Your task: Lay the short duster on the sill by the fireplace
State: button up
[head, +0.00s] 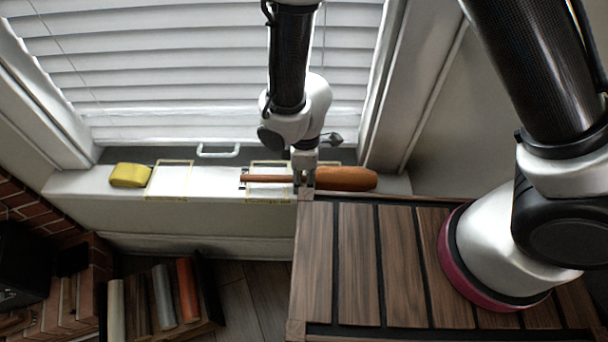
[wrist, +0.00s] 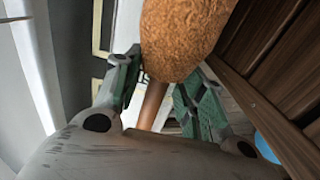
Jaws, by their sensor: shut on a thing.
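The short duster has an orange-brown fluffy head (head: 346,178) and a thin brown handle (head: 268,178). It lies level across the picture, with the head to the right. My gripper (head: 304,180) is shut on the handle close to the head. In the wrist view the head (wrist: 185,35) is beyond my fingers (wrist: 163,85), and the handle (wrist: 152,105) passes between them. The white sill (head: 222,182) runs under the window, and the duster shows over its right part. I cannot tell whether the duster touches the sill.
A yellow object (head: 130,175) sits on the sill's left part. A pale outlined rectangle (head: 170,179) is beside it; another lies behind the handle. A slatted wooden top (head: 345,265) is at the right front. A crate of books or rolls (head: 163,297) stands on the floor.

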jog(key=shift+f, duration=0.2)
jog(key=o, duration=1.1)
jog(key=shift+c, duration=0.2)
notch_tip(320, 180, up, 12)
jog(key=shift+s, duration=0.1)
